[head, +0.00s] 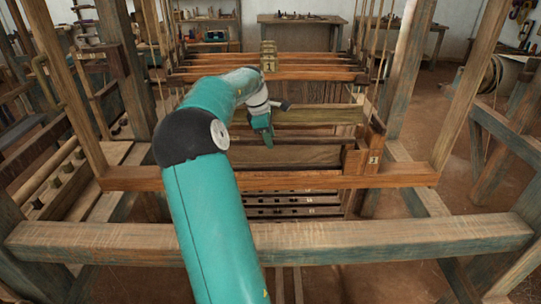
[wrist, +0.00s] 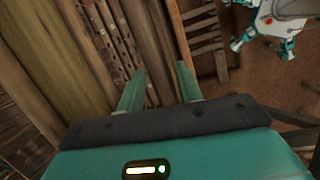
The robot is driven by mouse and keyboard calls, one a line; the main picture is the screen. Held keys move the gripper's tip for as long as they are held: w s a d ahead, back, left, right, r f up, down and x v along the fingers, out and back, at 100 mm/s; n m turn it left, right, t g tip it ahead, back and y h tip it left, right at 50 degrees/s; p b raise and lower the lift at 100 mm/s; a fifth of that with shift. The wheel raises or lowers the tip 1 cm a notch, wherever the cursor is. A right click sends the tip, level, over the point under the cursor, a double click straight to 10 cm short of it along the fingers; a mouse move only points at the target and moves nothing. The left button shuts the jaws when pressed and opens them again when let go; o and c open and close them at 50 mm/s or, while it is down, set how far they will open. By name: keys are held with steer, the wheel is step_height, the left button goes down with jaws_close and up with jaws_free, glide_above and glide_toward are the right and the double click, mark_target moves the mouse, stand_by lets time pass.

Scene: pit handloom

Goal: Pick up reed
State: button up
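My gripper (head: 264,136) is over the middle of the wooden loom (head: 400,178), close to its long crosswise boards. In the wrist view its two teal fingers are apart, my gripper (wrist: 161,72) being open with nothing clearly held. Brown boards (wrist: 158,40) run past and beneath the fingertips; I cannot tell whether the fingers touch them. I cannot clearly single out the reed among the similar slats and boards. My arm hides part of the loom's left and middle.
A thick front beam (head: 400,238) crosses the loom near me. Upright posts (head: 404,75) and hanging cords stand around the work area. A slatted wooden piece (wrist: 206,40) lies low to the right. Bare floor (head: 455,190) shows at the right. A bench (head: 300,30) stands at the back.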

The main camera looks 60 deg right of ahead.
steer(key=shift+s+d+f, duration=0.1)
steer(key=shift+d+f, duration=0.05)
steer(key=shift+f, duration=0.55)
jaws_close()
steer(key=shift+r, duration=0.2)
